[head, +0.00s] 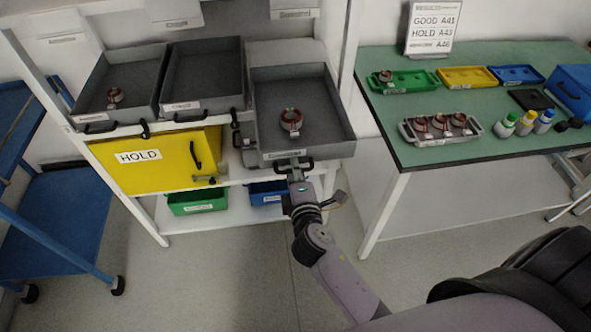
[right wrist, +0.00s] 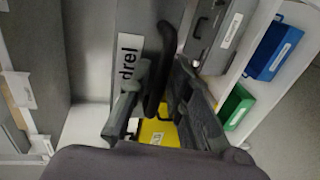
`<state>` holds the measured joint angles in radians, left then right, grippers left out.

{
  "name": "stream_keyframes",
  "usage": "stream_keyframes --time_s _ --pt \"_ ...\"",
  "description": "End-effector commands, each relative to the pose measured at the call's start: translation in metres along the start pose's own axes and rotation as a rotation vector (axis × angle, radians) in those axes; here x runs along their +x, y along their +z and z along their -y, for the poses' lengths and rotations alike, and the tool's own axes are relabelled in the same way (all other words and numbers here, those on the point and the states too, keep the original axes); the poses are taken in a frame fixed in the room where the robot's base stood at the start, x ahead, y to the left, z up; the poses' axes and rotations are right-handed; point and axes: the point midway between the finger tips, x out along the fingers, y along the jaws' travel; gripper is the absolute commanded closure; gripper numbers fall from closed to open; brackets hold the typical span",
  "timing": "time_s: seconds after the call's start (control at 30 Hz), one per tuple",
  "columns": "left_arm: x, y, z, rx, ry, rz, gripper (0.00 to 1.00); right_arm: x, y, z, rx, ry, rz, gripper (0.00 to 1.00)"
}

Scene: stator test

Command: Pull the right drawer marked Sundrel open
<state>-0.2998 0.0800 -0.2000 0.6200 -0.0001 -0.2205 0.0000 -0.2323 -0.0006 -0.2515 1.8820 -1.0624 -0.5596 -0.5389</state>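The right drawer (head: 334,138) is a grey tray at the top right of the rack, pulled out well past the trays beside it. A copper-wound stator (head: 291,121) sits in it. Its front label (right wrist: 129,66) shows the letters "drel" in the right wrist view. Its dark handle (right wrist: 168,40) is on the front face. My right gripper (head: 294,168) is at that handle in the head view. In the right wrist view the fingers (right wrist: 158,88) lie either side of the handle and appear shut on it. My left gripper is not in view.
Two other grey trays (head: 203,72) stand left of the drawer, above a yellow HOLD door (head: 140,172). Green (head: 197,206) and blue bins are below. A green-topped table (head: 395,130) with stators and bottles stands to the right. The floor in front is clear.

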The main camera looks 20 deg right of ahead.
Motion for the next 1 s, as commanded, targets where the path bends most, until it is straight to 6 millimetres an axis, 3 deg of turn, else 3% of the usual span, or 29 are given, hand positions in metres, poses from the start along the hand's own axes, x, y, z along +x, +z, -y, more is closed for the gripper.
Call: stream_keyframes --time_s 0.23,0.7,1.0 --pt "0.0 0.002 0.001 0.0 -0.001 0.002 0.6 -0.016 0.0 0.001 0.002 -0.002 0.0 0.82" --pt "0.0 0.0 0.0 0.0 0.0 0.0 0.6 -0.106 0.0 0.001 0.001 -0.003 0.001 0.82" --pt "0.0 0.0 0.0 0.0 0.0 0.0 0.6 -0.12 0.0 0.0 0.001 0.0 -0.001 0.82"
